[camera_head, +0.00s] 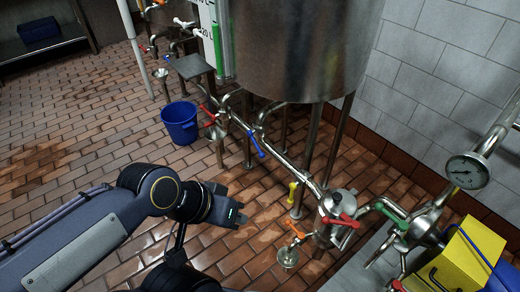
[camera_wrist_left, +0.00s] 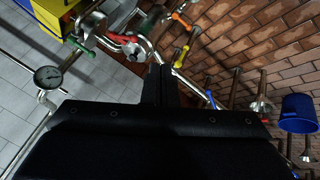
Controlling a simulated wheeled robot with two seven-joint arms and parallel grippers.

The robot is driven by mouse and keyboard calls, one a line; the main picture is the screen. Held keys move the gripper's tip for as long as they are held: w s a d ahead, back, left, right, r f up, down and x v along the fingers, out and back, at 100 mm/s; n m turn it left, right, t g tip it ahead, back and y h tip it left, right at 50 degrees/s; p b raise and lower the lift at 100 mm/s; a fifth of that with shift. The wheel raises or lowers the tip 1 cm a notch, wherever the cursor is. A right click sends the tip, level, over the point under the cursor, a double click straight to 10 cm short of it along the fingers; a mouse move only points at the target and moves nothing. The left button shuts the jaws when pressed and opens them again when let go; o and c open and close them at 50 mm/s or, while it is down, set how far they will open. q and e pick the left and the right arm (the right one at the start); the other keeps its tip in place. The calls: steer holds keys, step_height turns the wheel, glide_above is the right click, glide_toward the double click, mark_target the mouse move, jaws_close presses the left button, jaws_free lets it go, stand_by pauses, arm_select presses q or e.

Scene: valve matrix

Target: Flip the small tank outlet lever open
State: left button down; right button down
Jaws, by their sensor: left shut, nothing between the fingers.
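Coloured levers sit on the pipework: red (camera_head: 207,114), blue (camera_head: 256,146), yellow (camera_head: 293,192), orange (camera_head: 294,229), a second red (camera_head: 340,221) and green (camera_head: 392,215). I cannot tell which one is the small tank outlet lever. My left gripper (camera_head: 238,214) is shut and empty, left of the yellow and orange levers and apart from them. Its fingers (camera_wrist_left: 160,84) also show in the left wrist view. My right gripper is not in view.
A blue bucket (camera_head: 180,123) stands on the brown tile floor left of the pipes. A pressure gauge (camera_head: 467,172) and a yellow container (camera_head: 458,265) are at the right. A pale tiled wall (camera_head: 440,70) bounds the right side.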

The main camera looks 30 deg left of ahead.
arm_select(q)
steer(key=w+a+f+n+g+h+p, duration=0.1)
steer(key=w+f+n+h+p, duration=0.15)
steer(key=w+n, duration=0.9)
steer(key=w+a+f+n+h+p, duration=0.1)
steer(key=w+f+n+h+p, duration=0.2)
steer(key=w+n, duration=0.85)
steer(key=w+a+f+n+t+y, duration=0.1)
steer(key=a+f+n+t, duration=0.5)
steer(key=n, duration=1.2)
steer(key=w+a+f+n+t+y, duration=0.1)
steer(key=a+f+n+t+y, duration=0.1)
steer(key=a+f+n+t, duration=0.4)
steer(key=a+f+n+p, duration=0.1)
steer(key=a+n, duration=0.4)
steer(key=n, duration=0.6)
steer(key=shift+w+a+f+n, duration=0.25)
steer(key=shift+a+f+n, duration=0.15)
steer(key=shift+f, duration=0.3)
steer(key=shift+d, duration=0.1)
